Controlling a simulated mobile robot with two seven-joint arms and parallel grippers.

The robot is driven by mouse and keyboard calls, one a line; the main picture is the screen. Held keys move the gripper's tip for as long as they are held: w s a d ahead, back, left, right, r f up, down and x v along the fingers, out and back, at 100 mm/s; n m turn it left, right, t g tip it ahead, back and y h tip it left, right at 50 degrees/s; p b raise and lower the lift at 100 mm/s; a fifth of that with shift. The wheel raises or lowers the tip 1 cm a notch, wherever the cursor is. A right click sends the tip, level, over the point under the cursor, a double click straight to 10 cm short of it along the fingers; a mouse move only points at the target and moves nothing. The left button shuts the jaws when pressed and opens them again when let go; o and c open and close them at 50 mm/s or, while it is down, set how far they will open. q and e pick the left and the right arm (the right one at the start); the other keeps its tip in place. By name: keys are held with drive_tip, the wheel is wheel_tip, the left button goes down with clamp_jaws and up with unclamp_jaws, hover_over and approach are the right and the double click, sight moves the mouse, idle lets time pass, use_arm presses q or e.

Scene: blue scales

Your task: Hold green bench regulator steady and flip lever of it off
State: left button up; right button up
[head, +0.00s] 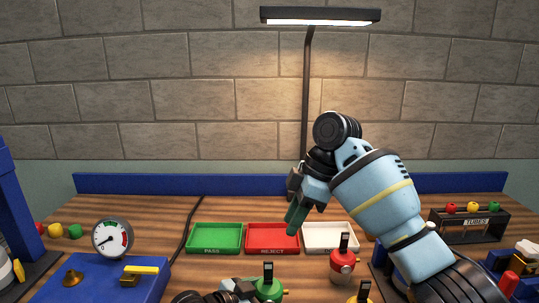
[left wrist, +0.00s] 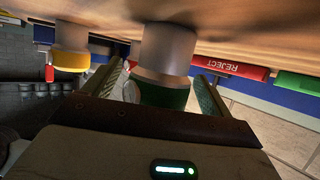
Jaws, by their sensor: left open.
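The green bench regulator (head: 269,288) stands at the front of the bench, partly cut by the bottom edge of the head view. Its black lever (head: 268,271) points up. In the left wrist view, the regulator's green body (left wrist: 163,96) and grey base (left wrist: 166,48) are between the fingers of my open left gripper (left wrist: 163,92); contact cannot be told. My left gripper also shows low in the head view (head: 243,291), left of the regulator. My right gripper (head: 297,218) is raised above and behind it, pointing down; its finger gap is not clear.
A red regulator (head: 342,267) and a yellow one (head: 359,299) stand to the right. Green (head: 214,238), red (head: 260,236) and white (head: 340,237) trays lie behind. A blue block (head: 100,282) with a gauge (head: 112,238) is at left, a tubes rack (head: 468,225) at right.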

use_arm(q)
drive_tip(key=v, duration=1.1)
drive_tip(key=shift+s+a+r, duration=0.15)
drive_tip(key=shift+s+a, duration=0.05)
drive_tip(key=shift+a, duration=0.05)
